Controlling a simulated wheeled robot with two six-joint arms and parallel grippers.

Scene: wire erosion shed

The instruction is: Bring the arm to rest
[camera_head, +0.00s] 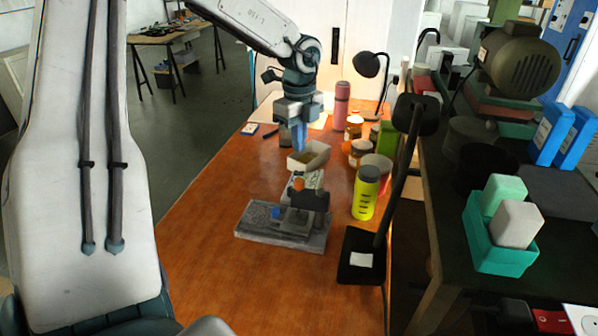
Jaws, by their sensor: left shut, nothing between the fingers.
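My left gripper (299,144) hangs pointing down over the orange-brown workbench (205,225), at the end of my white and dark-teal arm. Its blue fingers are together with nothing between them. The fingertips are just above or behind a small open white box (318,156); I cannot tell whether they touch it. My right gripper is not in view.
A grey fixture (262,225) sits in front of the box. A yellow-green bottle (366,193), several jars, a pink bottle (342,100) and a black lamp (370,65) stand to the right. The bench's left side is clear.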

